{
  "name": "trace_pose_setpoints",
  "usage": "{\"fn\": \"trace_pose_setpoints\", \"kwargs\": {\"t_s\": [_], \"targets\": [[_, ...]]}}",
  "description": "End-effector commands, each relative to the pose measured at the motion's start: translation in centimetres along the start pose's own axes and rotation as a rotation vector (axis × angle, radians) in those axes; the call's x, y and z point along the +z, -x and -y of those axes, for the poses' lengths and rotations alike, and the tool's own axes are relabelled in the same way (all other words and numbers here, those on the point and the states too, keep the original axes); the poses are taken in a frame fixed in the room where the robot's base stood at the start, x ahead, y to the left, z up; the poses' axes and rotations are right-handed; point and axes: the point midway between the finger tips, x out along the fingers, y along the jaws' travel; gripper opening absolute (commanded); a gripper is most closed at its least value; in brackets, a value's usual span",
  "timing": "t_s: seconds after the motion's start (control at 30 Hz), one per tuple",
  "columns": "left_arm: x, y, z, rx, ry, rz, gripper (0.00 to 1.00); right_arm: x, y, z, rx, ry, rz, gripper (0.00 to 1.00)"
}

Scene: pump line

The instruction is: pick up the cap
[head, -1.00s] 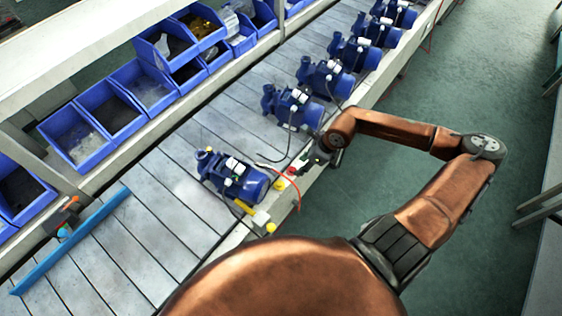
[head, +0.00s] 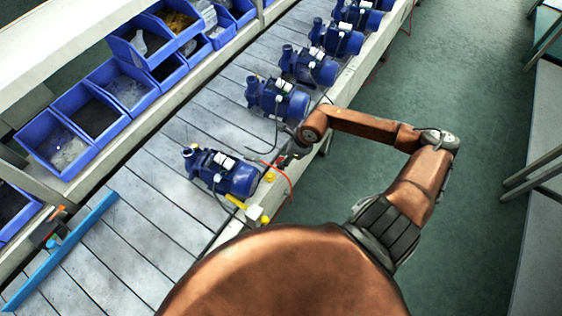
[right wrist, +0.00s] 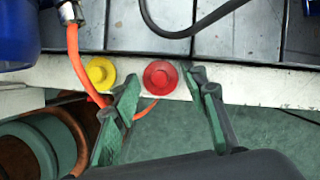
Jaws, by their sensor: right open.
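A round red cap (right wrist: 161,77) lies on the pale edge rail of the line, in the right wrist view. A round yellow cap (right wrist: 100,73) lies just to its left on the same rail; it also shows in the head view (head: 270,176). My right gripper (right wrist: 164,84) is open. Its fingers lie on either side of the red cap in that view, the left finger between the two caps. I cannot tell whether the fingers touch the rail. In the head view my right gripper (head: 284,161) hides most of the red cap. My left gripper is not in view.
A blue pump (head: 222,172) stands close by on the slatted line, with several more behind. A red hose (right wrist: 76,65) and a black cable (right wrist: 190,32) run near the gripper. Blue bins (head: 127,85) line the far side. Green floor lies beyond the rail.

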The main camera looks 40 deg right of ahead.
Motion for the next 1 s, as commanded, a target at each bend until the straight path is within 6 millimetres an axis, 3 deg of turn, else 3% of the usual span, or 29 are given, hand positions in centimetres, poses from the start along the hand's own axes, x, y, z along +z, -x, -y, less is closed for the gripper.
{"fn": "trace_pose_setpoints", "kwargs": {"t_s": [0.3, 0.67, 0.93, 1.0], "targets": [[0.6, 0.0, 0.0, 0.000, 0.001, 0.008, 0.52, -0.1, 0.1, 0.0, 0.000, -0.001, 0.000, 0.23], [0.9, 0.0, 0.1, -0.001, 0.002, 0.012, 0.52, 0.1, 0.4, 0.0, -0.001, -0.001, 0.000, 0.22], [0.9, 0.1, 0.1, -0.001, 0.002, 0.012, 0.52, 1.3, 3.3, 0.0, -0.003, 0.003, 0.001, 0.22], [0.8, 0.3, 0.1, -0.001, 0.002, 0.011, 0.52, 1.6, 4.4, -1.2, 0.000, 0.004, 0.001, 0.22]]}}
